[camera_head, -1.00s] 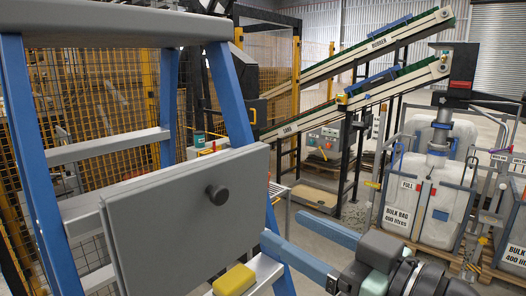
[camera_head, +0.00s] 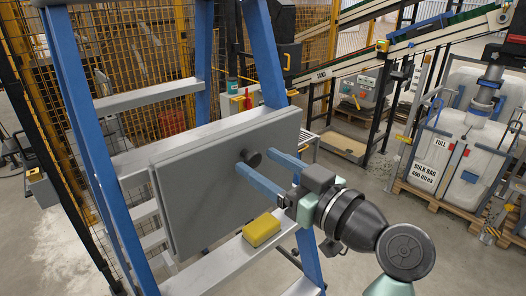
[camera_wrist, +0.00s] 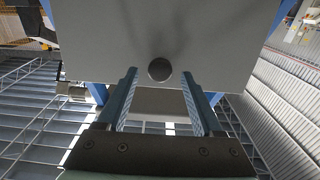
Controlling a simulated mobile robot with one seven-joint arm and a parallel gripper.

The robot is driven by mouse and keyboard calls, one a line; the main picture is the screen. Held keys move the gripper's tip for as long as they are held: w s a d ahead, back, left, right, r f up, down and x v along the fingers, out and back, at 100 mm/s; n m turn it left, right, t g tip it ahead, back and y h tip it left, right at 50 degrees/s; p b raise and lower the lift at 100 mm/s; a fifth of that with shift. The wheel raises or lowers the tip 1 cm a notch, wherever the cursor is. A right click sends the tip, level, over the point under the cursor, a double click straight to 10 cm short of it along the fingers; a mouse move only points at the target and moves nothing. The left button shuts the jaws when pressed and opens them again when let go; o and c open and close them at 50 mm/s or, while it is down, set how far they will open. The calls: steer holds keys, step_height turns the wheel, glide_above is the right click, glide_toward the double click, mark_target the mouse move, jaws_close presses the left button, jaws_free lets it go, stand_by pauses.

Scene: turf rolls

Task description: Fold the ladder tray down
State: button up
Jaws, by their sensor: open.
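The ladder tray (camera_head: 215,185) is a grey panel standing upright, folded up against the blue-railed ladder (camera_head: 268,55). A dark round knob (camera_head: 250,157) sticks out of its face near the upper right. My gripper (camera_head: 256,172) is open, its two blue fingers pointing at the panel on either side of the knob in the head view. In the wrist view the knob (camera_wrist: 160,69) shows centred just beyond the gap between the fingertips (camera_wrist: 158,72). I cannot tell whether the fingers reach around it. Nothing is held.
A yellow sponge-like block (camera_head: 262,230) lies on a ladder step below the tray, close under my gripper. Yellow mesh fencing (camera_head: 150,50) stands behind the ladder. Conveyors and bulk bags (camera_head: 460,150) stand at the right. Floor at the right front is clear.

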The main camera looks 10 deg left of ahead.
steer(key=shift+w+a, duration=0.2)
steer(key=shift+a, duration=0.1)
jaws_close()
stand_by(1.3)
